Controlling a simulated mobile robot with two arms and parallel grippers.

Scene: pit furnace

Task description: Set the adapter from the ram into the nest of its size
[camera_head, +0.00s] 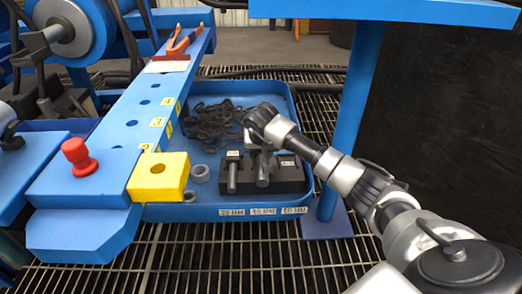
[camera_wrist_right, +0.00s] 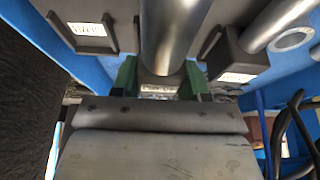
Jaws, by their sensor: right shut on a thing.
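A dark nest block (camera_head: 285,180) with white labels lies in the blue tray (camera_head: 200,213). One silver cylinder (camera_head: 232,178) stands at the block's left part, and it also shows at the upper right of the wrist view (camera_wrist_right: 275,22). My right gripper (camera_head: 258,142) is over the middle of the block. In the right wrist view its green-tipped fingers (camera_wrist_right: 158,80) are shut on a silver cylindrical adapter (camera_wrist_right: 172,35). The adapter shows below the gripper in the head view (camera_head: 263,172). Whether its end is seated is hidden. My left gripper is out of view.
The tray's front edge carries size labels (camera_head: 262,211). A grey ring (camera_head: 200,173) and a dark chain (camera_head: 212,122) lie in the tray. A blue beam with a yellow block (camera_head: 158,178) and red button (camera_head: 79,157) is left; a blue post (camera_head: 350,110) stands right.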

